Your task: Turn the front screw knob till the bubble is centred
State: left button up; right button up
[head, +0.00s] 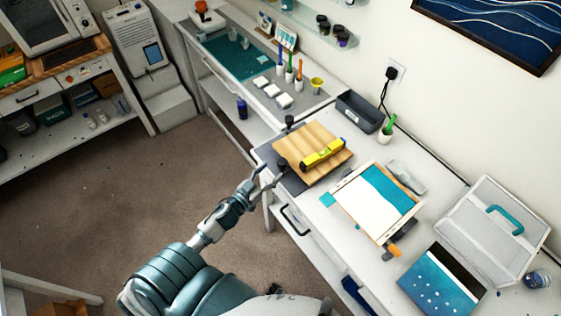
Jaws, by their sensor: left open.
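A yellow spirit level (323,153) lies across a wooden board (306,141) on a dark grey base at the near end of the white bench. Its bubble is too small to make out. A dark screw knob (282,163) stands at the board's near left edge, and another dark knob (290,121) stands at its far left corner. My left gripper (270,175) is open just below and left of the nearer knob, its fingers pointing toward it. I cannot tell whether they touch it. My right gripper is not in view.
Right of the board lies a frame with a white and teal panel (374,204). Behind stand a grey bin (359,112) and a white cup with green tools (386,135). Open floor lies left.

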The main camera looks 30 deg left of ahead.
aim_at(280, 167)
pick_arm(q)
jog(key=w, duration=0.2)
jog(key=w+d, duration=0.1)
jog(key=w, duration=0.1)
jog(key=shift+w, duration=0.25)
jog(key=shift+w+d+r, duration=0.15)
jog(key=shift+w+d, duration=0.4)
jog(key=shift+d, duration=0.25)
jog(key=shift+a, duration=0.45)
jog(key=c, duration=0.7)
jog(key=shift+a, duration=0.2)
jog(key=c, duration=0.5)
jog(key=shift+d+n+y+p, duration=0.3)
jog(key=shift+n+y+p, duration=0.15)
jog(key=shift+y, duration=0.35)
jog(key=shift+n+y, duration=0.45)
jog(key=shift+y, duration=0.15)
jog(key=shift+n+y+b, duration=0.3)
jog(key=shift+n+y, duration=0.4)
jog(key=shift+y, duration=0.2)
jog(key=shift+a+n+y, duration=0.1)
jog(key=shift+n+y, duration=0.3)
jog(key=shift+y, duration=0.4)
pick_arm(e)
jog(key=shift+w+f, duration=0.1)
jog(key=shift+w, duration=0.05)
